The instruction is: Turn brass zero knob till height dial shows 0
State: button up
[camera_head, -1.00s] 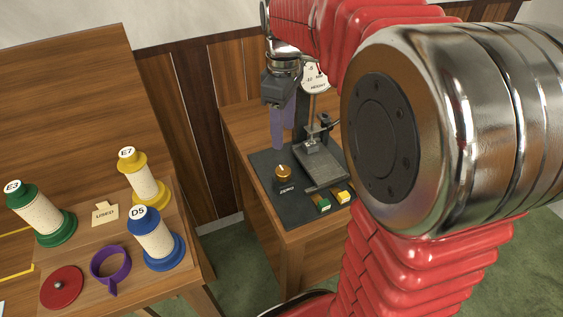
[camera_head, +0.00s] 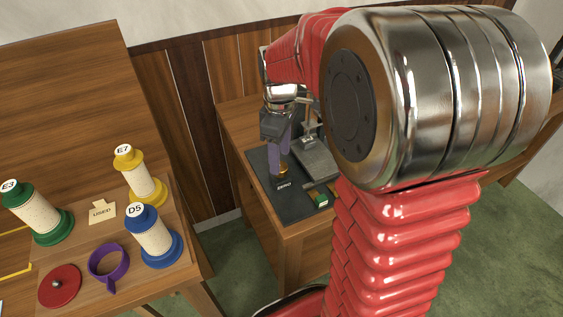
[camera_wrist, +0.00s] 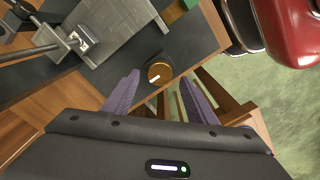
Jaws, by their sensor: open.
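The brass zero knob (camera_wrist: 160,72) shows in the wrist view with a white mark on its top. It sits on the dark base plate (camera_head: 262,168) near the ZERO label (camera_head: 284,185). In the head view the knob (camera_head: 283,169) is partly hidden by my gripper. My gripper (camera_head: 278,168) points down with its purple fingers at the knob. In the wrist view my gripper (camera_wrist: 160,78) is open, one finger on each side of the knob with gaps between. Whether the fingertips reach knob height is unclear. The height dial is hidden behind my arm.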

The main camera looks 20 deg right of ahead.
aim_at(281, 166)
jog(key=shift+f, duration=1.75)
jog(key=shift+c, duration=0.6)
jog(key=c, duration=0.9)
jog(key=shift+d, duration=0.15)
jog(key=shift+c, duration=0.2)
